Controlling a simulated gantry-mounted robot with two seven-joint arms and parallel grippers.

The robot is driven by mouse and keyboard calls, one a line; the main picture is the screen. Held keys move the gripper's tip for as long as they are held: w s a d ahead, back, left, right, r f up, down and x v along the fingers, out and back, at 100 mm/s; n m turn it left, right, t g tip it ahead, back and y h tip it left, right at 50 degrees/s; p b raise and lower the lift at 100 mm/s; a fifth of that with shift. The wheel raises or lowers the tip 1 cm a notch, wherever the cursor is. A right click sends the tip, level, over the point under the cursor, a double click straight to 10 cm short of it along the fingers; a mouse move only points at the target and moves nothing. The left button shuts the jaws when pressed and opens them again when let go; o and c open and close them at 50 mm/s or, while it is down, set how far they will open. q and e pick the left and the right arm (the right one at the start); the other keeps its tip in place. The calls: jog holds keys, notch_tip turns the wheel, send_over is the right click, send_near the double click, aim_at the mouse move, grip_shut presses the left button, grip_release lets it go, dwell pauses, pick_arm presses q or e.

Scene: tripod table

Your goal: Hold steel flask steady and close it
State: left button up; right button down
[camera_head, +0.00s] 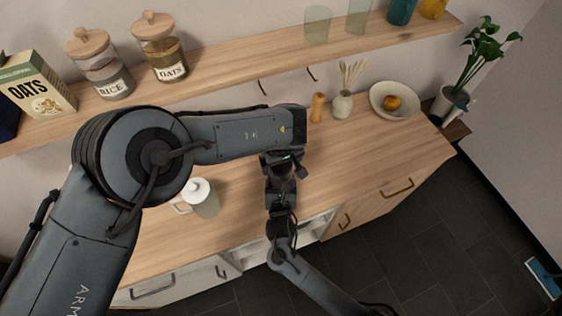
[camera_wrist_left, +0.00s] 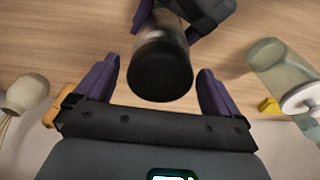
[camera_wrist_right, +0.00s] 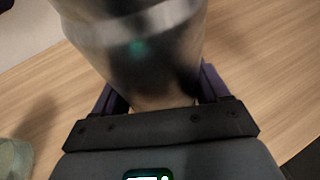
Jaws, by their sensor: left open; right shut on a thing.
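The steel flask (camera_wrist_right: 135,35) shows large and blurred in the right wrist view, with a pale band around its metal body. My right gripper (camera_wrist_right: 160,88) is shut on it. In the left wrist view the flask's dark round end (camera_wrist_left: 160,78) points toward the camera. My left gripper (camera_wrist_left: 155,85) is open, its two purple fingers on either side of that dark end with gaps visible. In the head view my left gripper (camera_head: 282,165) is just above my right gripper (camera_head: 281,195), and the arms hide most of the flask.
A glass pitcher with a white lid (camera_head: 203,200) stands on the wooden counter (camera_head: 350,165), left of the grippers. A wooden mill (camera_head: 318,108), a vase (camera_head: 342,105) and a bowl (camera_head: 393,98) stand toward the back. A shelf (camera_head: 235,66) with jars runs above.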

pick_arm(q)
jog(key=shift+r, duration=2.25)
